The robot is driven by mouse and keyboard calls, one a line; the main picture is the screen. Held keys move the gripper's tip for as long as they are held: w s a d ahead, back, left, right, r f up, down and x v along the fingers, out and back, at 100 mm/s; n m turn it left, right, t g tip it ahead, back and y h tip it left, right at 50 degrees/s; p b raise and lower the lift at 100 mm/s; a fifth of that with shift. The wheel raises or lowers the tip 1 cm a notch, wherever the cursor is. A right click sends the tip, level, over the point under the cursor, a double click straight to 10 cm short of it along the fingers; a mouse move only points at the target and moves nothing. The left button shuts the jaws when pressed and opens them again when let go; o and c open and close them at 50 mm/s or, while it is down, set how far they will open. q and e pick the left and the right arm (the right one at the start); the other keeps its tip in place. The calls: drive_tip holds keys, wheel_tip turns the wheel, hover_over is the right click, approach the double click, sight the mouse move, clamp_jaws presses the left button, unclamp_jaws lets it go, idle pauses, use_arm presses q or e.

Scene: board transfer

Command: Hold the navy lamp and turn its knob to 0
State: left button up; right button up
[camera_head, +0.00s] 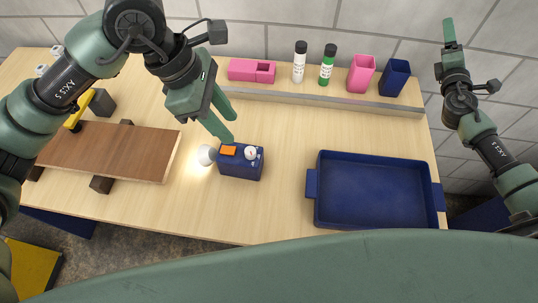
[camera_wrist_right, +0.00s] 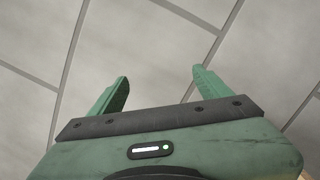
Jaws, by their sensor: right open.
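The navy lamp (camera_head: 240,170) stands on the table left of the middle. A glowing round bulb (camera_head: 206,155) sticks out of its left side. An orange patch (camera_head: 228,150) and a white knob (camera_head: 251,153) are on its top; the knob's marks are too small to read. My left gripper (camera_head: 231,127) points down just above and behind the lamp, its fingers apart and nothing between them. My right gripper (camera_head: 449,31) is raised off the table's right side, pointing up. In the right wrist view the right gripper (camera_wrist_right: 160,82) is open and empty before the wall.
A navy tray (camera_head: 313,204) lies right of the lamp. A brown board (camera_head: 105,150) rests on dark blocks at left. A grey rail (camera_head: 310,99) crosses behind; beyond it are a pink block (camera_head: 251,70), two bottles and two cups. Wood between lamp and tray is clear.

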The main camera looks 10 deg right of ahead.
drive_tip(key=w+a+n+t+y, duration=0.1)
drive_tip(key=w+a+n+y, duration=0.1)
drive_tip(key=a+n+y, duration=1.05)
drive_tip(key=n+g+y, duration=1)
drive_tip(key=n+g, duration=0.3)
drive_tip(key=n, duration=0.2)
hover_over(261, 158)
drive_tip(key=d, duration=0.3)
wheel_tip(261, 158, down, 4)
drive_tip(key=f, duration=0.1)
drive_tip(key=f+n+h, duration=0.1)
drive_tip(key=f, duration=0.1)
drive_tip(key=a+f+n, duration=0.1)
drive_tip(key=f, duration=0.1)
drive_tip(key=shift+s+a+f+h, duration=0.1)
drive_tip(key=shift+s+f+h, duration=0.05)
drive_tip(key=shift+h, duration=0.2)
drive_tip(key=shift+a+f+g, duration=0.15)
drive_tip(key=shift+f+g, duration=0.15)
drive_tip(key=shift+a+f, duration=0.15)
drive_tip(key=shift+a, duration=0.1)
drive_tip(key=x, duration=0.7)
